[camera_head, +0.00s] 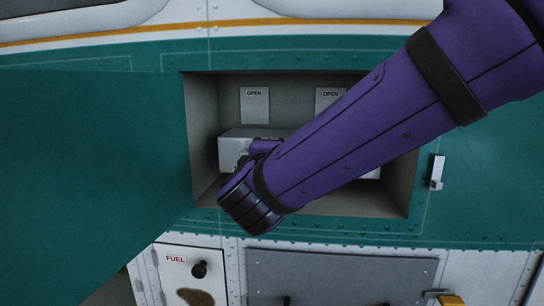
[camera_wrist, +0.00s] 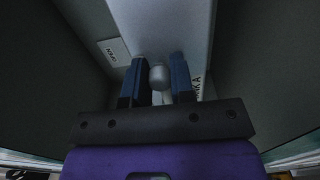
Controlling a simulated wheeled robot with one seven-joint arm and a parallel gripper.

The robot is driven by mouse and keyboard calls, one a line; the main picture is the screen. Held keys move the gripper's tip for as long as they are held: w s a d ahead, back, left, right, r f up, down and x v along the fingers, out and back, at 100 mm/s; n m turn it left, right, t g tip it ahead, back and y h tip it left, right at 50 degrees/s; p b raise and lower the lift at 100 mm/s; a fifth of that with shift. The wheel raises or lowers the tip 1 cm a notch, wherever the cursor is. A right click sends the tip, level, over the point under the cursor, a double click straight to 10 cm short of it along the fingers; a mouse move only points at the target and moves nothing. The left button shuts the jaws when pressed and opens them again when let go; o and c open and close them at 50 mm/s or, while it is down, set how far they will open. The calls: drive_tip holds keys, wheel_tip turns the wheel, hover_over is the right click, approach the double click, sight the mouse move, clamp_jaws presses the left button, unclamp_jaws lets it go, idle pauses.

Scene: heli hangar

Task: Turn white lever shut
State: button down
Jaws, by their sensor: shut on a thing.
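A white lever (camera_wrist: 158,77) with a rounded end sits between the two dark blue fingers of my gripper (camera_wrist: 157,70) in the wrist view. The gripper is shut on it. Behind it is a pale box (camera_wrist: 165,25), which also shows in the head view (camera_head: 232,150) inside an open recess. An "OPEN" label (camera_wrist: 113,50) lies beside the box in the wrist view, and a partly covered label ending in "A" (camera_wrist: 197,88) is near the right finger. In the head view, my arm hides the lever and the fingers.
The recess (camera_head: 202,125) has grey walls close around my wrist. Two "OPEN" labels (camera_head: 254,104) are on its back wall. A green door (camera_head: 95,170) stands open on the left. A latch (camera_head: 437,173) is at the right. A fuel panel (camera_head: 178,262) with a black knob is below.

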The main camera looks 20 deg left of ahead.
drive_tip(key=shift+f, duration=0.1)
drive_tip(key=c, duration=1)
unclamp_jaws()
drive_tip(key=shift+s, duration=0.1)
drive_tip(key=v, duration=1)
drive_tip(key=shift+s+d, duration=0.15)
drive_tip(key=shift+s, duration=0.15)
